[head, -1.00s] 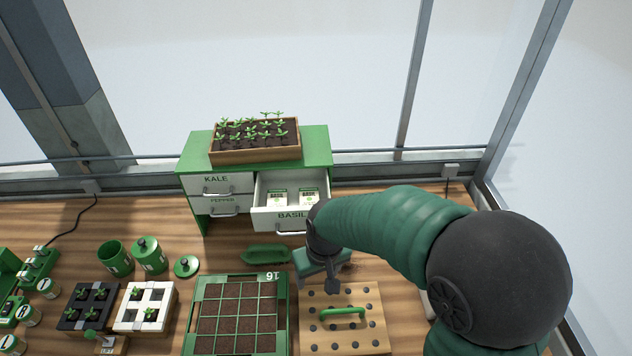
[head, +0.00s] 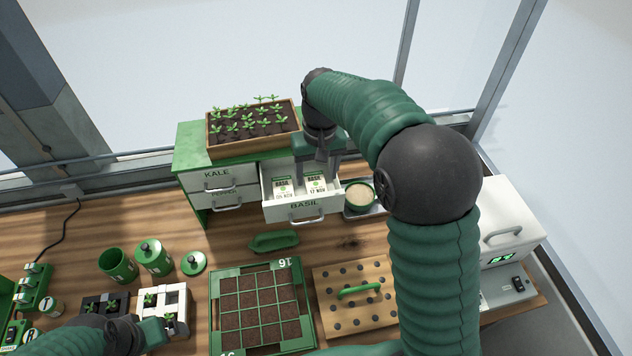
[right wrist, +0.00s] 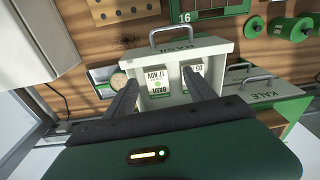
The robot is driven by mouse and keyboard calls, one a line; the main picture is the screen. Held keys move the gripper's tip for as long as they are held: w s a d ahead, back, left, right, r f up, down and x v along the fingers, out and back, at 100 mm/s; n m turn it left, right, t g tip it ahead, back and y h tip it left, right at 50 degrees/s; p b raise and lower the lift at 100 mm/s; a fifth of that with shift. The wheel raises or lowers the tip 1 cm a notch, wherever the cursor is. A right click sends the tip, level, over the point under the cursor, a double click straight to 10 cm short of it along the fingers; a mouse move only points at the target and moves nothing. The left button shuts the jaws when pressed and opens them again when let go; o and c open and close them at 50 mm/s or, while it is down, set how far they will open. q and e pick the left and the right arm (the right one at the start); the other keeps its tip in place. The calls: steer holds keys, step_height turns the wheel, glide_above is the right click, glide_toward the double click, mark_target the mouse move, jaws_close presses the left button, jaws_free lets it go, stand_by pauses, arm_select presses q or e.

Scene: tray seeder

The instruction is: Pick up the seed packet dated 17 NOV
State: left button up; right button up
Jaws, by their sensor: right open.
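The open BASIL drawer (head: 303,211) holds two white-and-green seed packets. The packet dated 17 NOV (head: 316,187) is on the right in the head view; in the right wrist view it is on the left (right wrist: 157,84), with its date readable. The other packet (head: 284,188) lies beside it, and its date shows only in part in the right wrist view (right wrist: 195,82). My right gripper (head: 318,164) is open and empty above the back of the drawer, with its fingers spread on either side in the wrist view. My left gripper (head: 153,330) is low at the left, its jaws unclear.
The cabinet (head: 190,150) carries a seedling box (head: 253,150) on top. A bowl of pale grains (head: 360,195) stands just right of the drawer. A seed tray (head: 262,262) and a holed board (head: 355,310) lie in front. A white machine (head: 510,225) stands at the right.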

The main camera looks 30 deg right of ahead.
steer(key=w+d+r+g, duration=0.1)
steer(key=w+d+r, duration=0.1)
steer(key=w+r, duration=0.35)
steer(key=m+p, duration=0.1)
steer(key=p, duration=0.1)
glide_above(316, 185)
step_height(316, 185, down, 7)
step_height(316, 185, down, 5)
steer(key=shift+w+a+r, duration=0.1)
steer(key=shift+w+r, duration=0.05)
steer(key=f+p, duration=0.2)
steer(key=f, duration=0.1)
steer(key=f+p, duration=0.1)
steer(key=shift+s+f, duration=0.3)
steer(key=shift+f, duration=0.25)
steer(key=shift+w+f, duration=0.1)
steer(key=shift+w, duration=0.05)
steer(key=c, duration=0.3)
arm_select(q)
steer(key=r, duration=0.1)
steer(key=w+r, duration=0.1)
steer(key=r, duration=0.2)
steer(key=shift+w+a+r, duration=0.2)
steer(key=shift+w+r, duration=0.15)
steer(key=shift+w, duration=0.05)
arm_select(e)
steer(key=c, duration=0.8)
